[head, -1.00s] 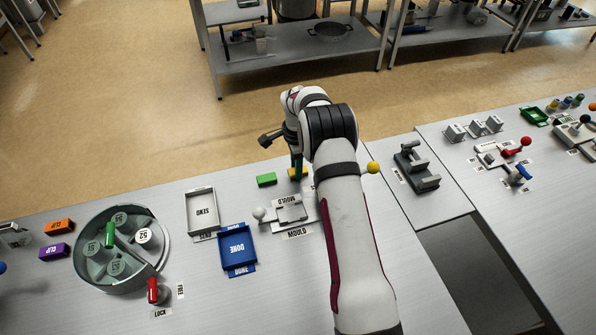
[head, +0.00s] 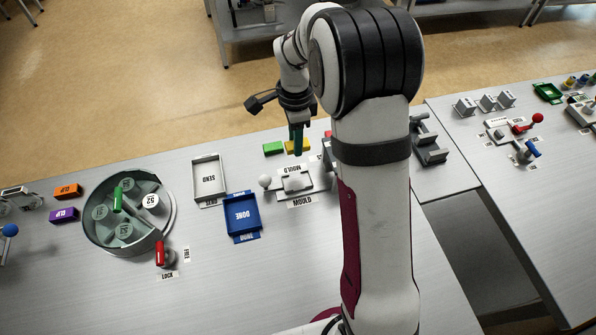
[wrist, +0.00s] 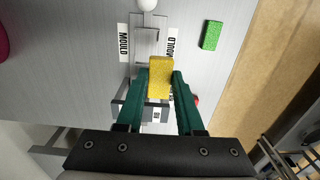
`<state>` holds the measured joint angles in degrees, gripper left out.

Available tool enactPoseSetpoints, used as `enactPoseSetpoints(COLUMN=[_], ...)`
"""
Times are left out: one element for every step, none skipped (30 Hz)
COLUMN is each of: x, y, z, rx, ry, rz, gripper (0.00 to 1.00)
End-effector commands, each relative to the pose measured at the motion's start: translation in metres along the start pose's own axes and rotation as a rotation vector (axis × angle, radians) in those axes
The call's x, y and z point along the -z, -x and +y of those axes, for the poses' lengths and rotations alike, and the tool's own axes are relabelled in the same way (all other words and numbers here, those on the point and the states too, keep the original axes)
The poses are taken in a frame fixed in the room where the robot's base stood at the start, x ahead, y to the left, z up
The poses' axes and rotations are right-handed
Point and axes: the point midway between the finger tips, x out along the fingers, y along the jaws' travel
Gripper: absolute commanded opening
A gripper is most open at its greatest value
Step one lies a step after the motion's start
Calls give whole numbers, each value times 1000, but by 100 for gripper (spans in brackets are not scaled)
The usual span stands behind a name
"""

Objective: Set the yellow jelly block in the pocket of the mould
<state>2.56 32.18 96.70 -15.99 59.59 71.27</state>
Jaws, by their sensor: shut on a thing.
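The yellow jelly block (wrist: 160,77) is between my gripper's green fingertips in the wrist view. In the head view the block (head: 304,147) is partly hidden by the fingers. My gripper (head: 297,150) is shut on it, behind the mould and right of the green block. I cannot tell how far the block is above the table. The grey mould (head: 297,184) lies on the table in front of the gripper, with "MOULD" labels. In the wrist view the mould (wrist: 145,45) shows beyond the fingertips, and its pocket is not clearly seen.
A green block (head: 273,148) lies left of the gripper. A white ball knob (head: 264,181) is at the mould's left. A grey fixture (head: 430,153) is right of my arm.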

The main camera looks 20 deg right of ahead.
Motion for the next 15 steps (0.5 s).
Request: enactPoseSetpoints(x=[-4,-6,-7,-8,-8,-9,-9,-8,-9,-9,-8,-8,-8,-8,-8], y=[1,1,-4,-10,-17,-28,-36,-43,-51,-56,-61,-70,-77,-84,-91], z=[12,18,23,26,28,30,29,29,28,28,28,28,29,29,28], rx=[0,1,-1,-4,-4,-6,-5,-5,-3,-4,-3,-4,-5,-5,-4], ry=[0,-1,-1,-2,-3,-3,-2,-3,-3,-4,-3,-2,-3,-4,-3], rz=[-1,-1,-1,-1,-2,-2,-2,-2,-2,-2,-2,-2,-2,-2,-2], gripper=[0,0,0,0,0,0,0,0,0,0,0,0,0,0,0])
